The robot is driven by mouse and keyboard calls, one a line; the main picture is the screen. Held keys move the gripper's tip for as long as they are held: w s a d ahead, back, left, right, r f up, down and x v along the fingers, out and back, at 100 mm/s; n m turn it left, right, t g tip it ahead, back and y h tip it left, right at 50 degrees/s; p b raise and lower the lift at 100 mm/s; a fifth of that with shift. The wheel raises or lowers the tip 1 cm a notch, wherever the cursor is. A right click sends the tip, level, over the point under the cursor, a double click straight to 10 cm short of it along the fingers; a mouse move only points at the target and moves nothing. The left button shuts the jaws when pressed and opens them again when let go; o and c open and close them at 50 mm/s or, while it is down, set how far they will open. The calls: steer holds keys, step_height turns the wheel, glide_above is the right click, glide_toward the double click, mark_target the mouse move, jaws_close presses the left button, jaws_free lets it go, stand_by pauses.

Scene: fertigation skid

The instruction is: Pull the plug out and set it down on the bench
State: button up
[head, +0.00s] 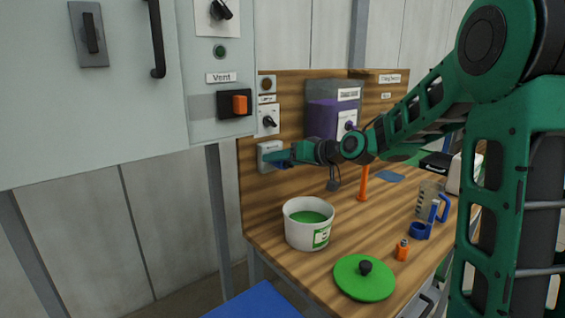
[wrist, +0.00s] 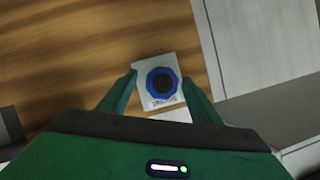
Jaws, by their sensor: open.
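The plug (wrist: 173,75) shows in the wrist view as a blue eight-sided body with a dark round middle. It sits against a pale wall plate (wrist: 149,101), the socket, on the wooden backboard. The socket (head: 265,147) also shows in the head view, at the board's left edge. My gripper (wrist: 158,79) is open, with one green finger on each side of the plug. I cannot tell whether the fingers touch it. In the head view my gripper (head: 277,157) reaches left to the socket and hides most of the plug. The wooden bench (head: 335,238) lies below.
A white tub (head: 303,235) of green contents stands on the bench. An orange post (head: 363,184) stands behind. Bare wood separates tub and bottle.

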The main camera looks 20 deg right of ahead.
mark_target(289, 163)
steer(key=c, duration=1.2)
steer(key=shift+s+d, duration=0.1)
steer(key=shift+s, duration=0.05)
steer(key=shift+s+d, duration=0.3)
steer(key=shift+s, duration=0.5)
steer(key=shift+s+d, duration=0.3)
steer(key=shift+s, duration=0.5)
steer(key=s, duration=0.1)
steer(key=s+d, duration=0.1)
steer(key=shift+s+d, duration=0.1)
steer(key=shift+s, duration=0.25)
